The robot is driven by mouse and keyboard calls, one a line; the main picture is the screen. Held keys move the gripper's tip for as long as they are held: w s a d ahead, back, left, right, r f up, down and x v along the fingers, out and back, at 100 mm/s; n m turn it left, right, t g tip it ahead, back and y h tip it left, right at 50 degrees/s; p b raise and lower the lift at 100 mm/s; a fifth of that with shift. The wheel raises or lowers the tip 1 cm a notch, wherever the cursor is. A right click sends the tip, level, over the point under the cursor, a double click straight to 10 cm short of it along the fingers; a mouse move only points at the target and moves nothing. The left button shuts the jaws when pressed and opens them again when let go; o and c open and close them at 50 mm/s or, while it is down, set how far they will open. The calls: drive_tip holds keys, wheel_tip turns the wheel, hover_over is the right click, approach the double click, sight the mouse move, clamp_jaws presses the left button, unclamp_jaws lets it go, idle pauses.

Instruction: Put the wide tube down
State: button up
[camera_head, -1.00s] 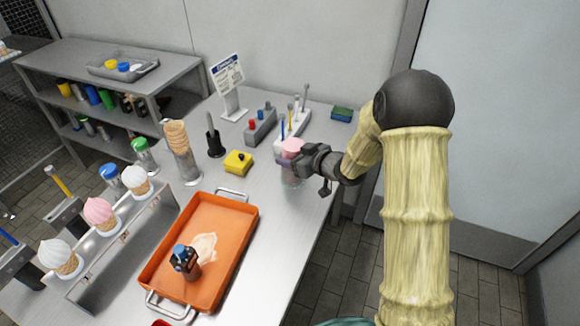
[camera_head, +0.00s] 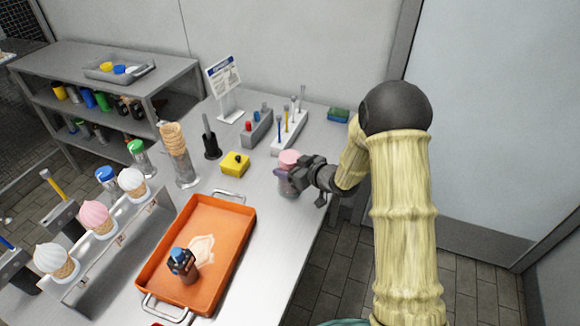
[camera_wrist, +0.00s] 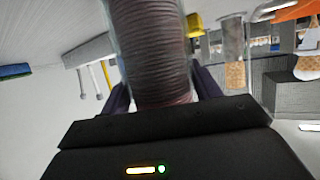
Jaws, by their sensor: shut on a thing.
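The wide tube (camera_head: 287,184) is a clear cylinder with a pink top and a stack of ribbed, pinkish-brown contents. My gripper (camera_head: 290,176) is shut around it near the right edge of the steel table. In the wrist view the tube (camera_wrist: 150,50) fills the middle, upright relative to the table in the head view, with my gripper's dark fingers (camera_wrist: 163,92) on both sides of it. The tube's base is low over the table; I cannot tell whether it touches.
The steel table (camera_head: 275,222) is bare just left of the tube. A yellow block (camera_head: 235,164), a white rack (camera_head: 290,135) and a grey holder (camera_head: 257,128) stand behind. An orange tray (camera_head: 222,240) lies front left. A cone tube (camera_head: 178,155) stands farther left.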

drive_tip(key=o, duration=1.2)
drive_tip(key=shift+f, duration=0.1)
drive_tip(key=shift+s+d+r, duration=0.1)
drive_tip(key=shift+d+r, duration=0.05)
drive_tip(key=shift+r, duration=0.1)
drive_tip(key=v, duration=1.1)
drive_tip(key=shift+s+d+r, duration=0.15)
drive_tip(key=shift+s+d, duration=0.05)
